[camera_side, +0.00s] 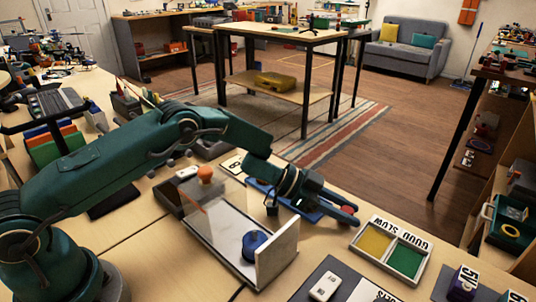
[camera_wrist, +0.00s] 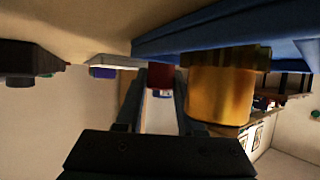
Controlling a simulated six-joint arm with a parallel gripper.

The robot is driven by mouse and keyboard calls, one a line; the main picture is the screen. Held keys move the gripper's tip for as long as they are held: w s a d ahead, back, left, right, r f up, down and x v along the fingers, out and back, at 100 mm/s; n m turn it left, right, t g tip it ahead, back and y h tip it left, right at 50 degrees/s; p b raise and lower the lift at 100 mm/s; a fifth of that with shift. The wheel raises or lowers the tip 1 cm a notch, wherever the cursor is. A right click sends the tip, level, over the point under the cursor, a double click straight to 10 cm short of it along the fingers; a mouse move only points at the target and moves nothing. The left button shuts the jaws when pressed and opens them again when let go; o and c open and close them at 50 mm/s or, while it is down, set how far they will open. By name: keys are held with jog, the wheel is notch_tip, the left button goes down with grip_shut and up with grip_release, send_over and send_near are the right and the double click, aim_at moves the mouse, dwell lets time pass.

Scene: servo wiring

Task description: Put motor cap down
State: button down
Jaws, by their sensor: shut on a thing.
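In the side view my gripper (camera_side: 344,213) is low over the table's far edge, beside a blue tray (camera_side: 262,188). In the wrist view the two dark fingers of my gripper (camera_wrist: 158,90) are on either side of a small dark red piece (camera_wrist: 160,74), which I take to be the motor cap. A gold cylinder with a brown toothed band (camera_wrist: 222,92) is right of the fingers in the wrist view, against a blue surface (camera_wrist: 200,35). Whether the dark red piece touches that surface is unclear.
A sorting tray (camera_side: 352,246) with yellow and green compartments lies right of my gripper. A fixture with a clear panel and white end plate (camera_side: 277,254) stands in front, with a blue round part (camera_side: 254,245) and an orange knob (camera_side: 205,174) near it.

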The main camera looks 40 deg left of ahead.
jog(key=c, duration=0.8)
grip_release()
